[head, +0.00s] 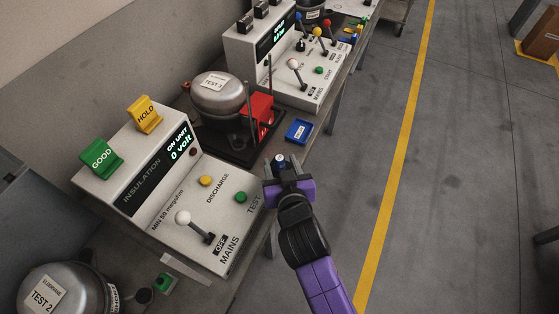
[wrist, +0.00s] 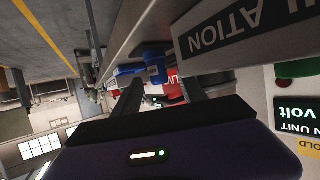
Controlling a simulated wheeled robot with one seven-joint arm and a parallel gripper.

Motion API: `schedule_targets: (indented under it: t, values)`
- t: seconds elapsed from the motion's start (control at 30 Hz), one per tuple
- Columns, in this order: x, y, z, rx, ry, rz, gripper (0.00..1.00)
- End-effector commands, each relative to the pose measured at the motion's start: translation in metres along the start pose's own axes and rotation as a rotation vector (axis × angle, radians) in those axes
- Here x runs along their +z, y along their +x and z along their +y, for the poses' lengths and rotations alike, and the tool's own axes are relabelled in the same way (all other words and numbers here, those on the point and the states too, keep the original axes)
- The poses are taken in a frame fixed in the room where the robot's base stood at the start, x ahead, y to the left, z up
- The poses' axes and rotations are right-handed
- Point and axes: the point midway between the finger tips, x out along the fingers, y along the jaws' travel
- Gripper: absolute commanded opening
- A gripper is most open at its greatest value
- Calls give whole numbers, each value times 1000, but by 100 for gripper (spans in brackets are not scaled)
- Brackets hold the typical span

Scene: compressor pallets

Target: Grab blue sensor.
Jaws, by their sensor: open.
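A small blue box-like thing with a pale label (head: 299,131), which I take for the blue sensor, lies on the bench right of a red box (head: 258,112).
The insulation test unit (head: 190,205) with its white-knobbed lever stands close left of my gripper. A silver compressor (head: 218,92) and thin dark posts stand behind it. Another control unit (head: 300,72) is farther back.

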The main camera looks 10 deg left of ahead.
Motion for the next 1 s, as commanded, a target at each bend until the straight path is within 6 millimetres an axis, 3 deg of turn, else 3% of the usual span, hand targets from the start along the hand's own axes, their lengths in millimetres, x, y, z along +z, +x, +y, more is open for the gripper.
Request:
schedule_targets:
  t: [0.2, 0.47, 0.53, 0.73, 1.0]
  values:
    - [-1, 24, 1, 0, -1, 1, 50]
    - [0, 27, 1, 0, -1, 0, 50]
    - [0, 27, 1, 0, -1, 0, 42]
    - [0, 27, 1, 0, -1, 1, 2]
    - [-1, 26, 1, -1, 0, 2, 0]
